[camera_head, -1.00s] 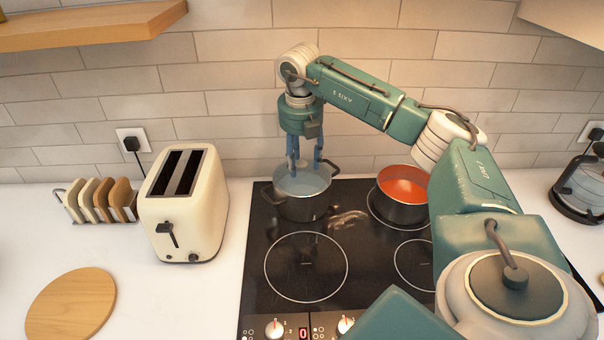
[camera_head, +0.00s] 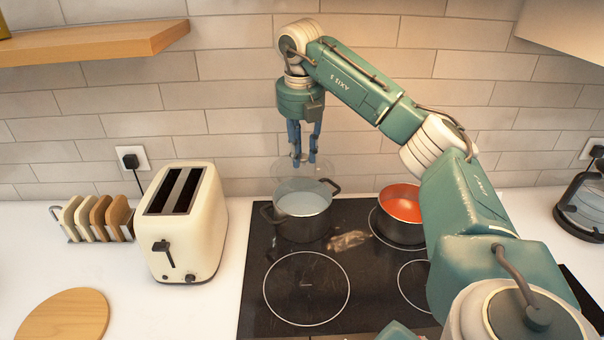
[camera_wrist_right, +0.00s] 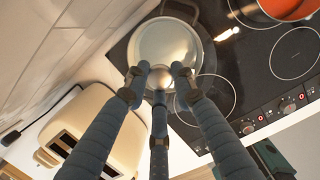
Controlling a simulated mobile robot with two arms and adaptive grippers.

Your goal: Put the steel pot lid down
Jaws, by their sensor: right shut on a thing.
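My right gripper (camera_head: 304,158) is shut on the knob of the steel pot lid (camera_head: 318,169), which looks see-through and faint in the head view. The lid hangs level above the dark steel pot (camera_head: 302,225), toward the wall side, apart from its rim. The pot stands uncovered on the back left of the hob, with pale grey contents inside. In the right wrist view the three fingers close around the round knob (camera_wrist_right: 160,77), with the pot behind; the lid's edge is hard to tell there. My left gripper is not in view.
A second pot with red-orange contents (camera_head: 401,204) stands right of the first on the black hob (camera_head: 262,262). The front rings are clear. A cream toaster (camera_head: 186,228), toast rack (camera_head: 98,220) and round wooden board (camera_head: 65,316) lie left. A glass kettle (camera_head: 584,195) stands far right.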

